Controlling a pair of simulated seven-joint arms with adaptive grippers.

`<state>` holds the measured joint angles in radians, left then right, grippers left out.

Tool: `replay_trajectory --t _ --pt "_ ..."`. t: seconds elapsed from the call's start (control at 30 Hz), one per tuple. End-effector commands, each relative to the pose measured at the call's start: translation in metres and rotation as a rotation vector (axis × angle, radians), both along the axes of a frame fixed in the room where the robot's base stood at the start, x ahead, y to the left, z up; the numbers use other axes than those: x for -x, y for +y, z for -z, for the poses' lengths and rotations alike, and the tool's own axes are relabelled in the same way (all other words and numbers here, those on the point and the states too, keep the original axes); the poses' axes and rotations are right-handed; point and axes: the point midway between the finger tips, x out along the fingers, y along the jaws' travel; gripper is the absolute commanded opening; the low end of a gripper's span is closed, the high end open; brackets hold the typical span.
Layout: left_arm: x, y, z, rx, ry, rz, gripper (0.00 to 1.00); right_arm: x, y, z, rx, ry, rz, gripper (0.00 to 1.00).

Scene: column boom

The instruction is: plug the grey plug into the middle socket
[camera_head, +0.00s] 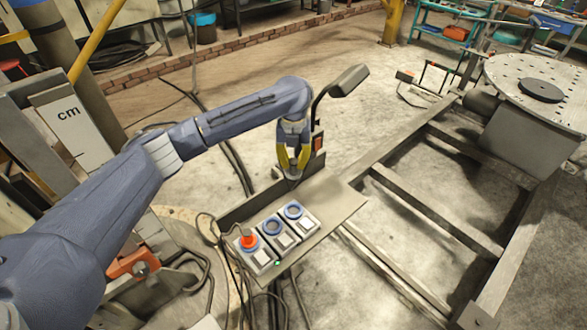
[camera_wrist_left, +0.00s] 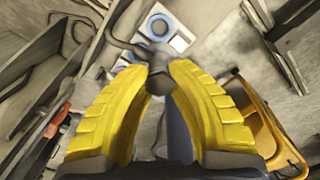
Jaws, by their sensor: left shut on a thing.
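My left gripper (camera_head: 293,163) points down with its yellow fingers shut on the grey plug (camera_head: 294,174). In the left wrist view the fingertips (camera_wrist_left: 160,74) close around the grey plug (camera_wrist_left: 156,83), and a dark cable leads from it toward the upper left. The plug is held behind and apart from the row of three blue-ringed sockets. The middle socket (camera_head: 271,226) is empty. The socket on the right (camera_head: 293,210) is also empty. A red plug (camera_head: 248,240) sits in the left socket. One blue-ringed socket (camera_wrist_left: 160,26) shows beyond the fingertips in the wrist view. My right gripper is out of view.
The sockets stand on a grey metal shelf (camera_head: 336,203) with a raised back edge. A dark lamp-like arm (camera_head: 347,82) rises just right of my gripper. Loose black cables hang left of the sockets. A metal frame and a round perforated table (camera_head: 520,72) stand to the right.

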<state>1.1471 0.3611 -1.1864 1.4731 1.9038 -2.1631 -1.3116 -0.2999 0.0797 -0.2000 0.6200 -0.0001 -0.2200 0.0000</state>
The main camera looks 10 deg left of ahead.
Motion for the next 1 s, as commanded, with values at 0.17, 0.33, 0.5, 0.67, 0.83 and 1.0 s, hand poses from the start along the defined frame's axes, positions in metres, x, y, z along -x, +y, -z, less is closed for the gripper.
replay_trajectory --t 0.17,0.33,0.5,0.67,0.83,1.0 --pt "-0.001 0.000 -0.013 0.000 -0.002 0.000 0.00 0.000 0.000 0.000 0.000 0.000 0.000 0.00" --pt "0.000 0.001 -0.019 -0.001 -0.001 0.000 0.00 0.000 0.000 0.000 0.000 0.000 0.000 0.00" --pt "0.000 0.001 -0.027 0.000 -0.001 -0.001 0.00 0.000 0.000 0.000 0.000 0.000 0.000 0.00" --pt "-0.001 0.001 -0.033 0.000 -0.002 0.000 0.00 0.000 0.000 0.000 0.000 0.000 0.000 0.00" --pt "0.000 0.000 -0.040 0.000 -0.002 0.001 0.00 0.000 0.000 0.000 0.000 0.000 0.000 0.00" --pt "0.000 0.001 -0.047 -0.001 -0.002 0.000 0.00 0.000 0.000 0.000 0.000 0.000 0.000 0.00"
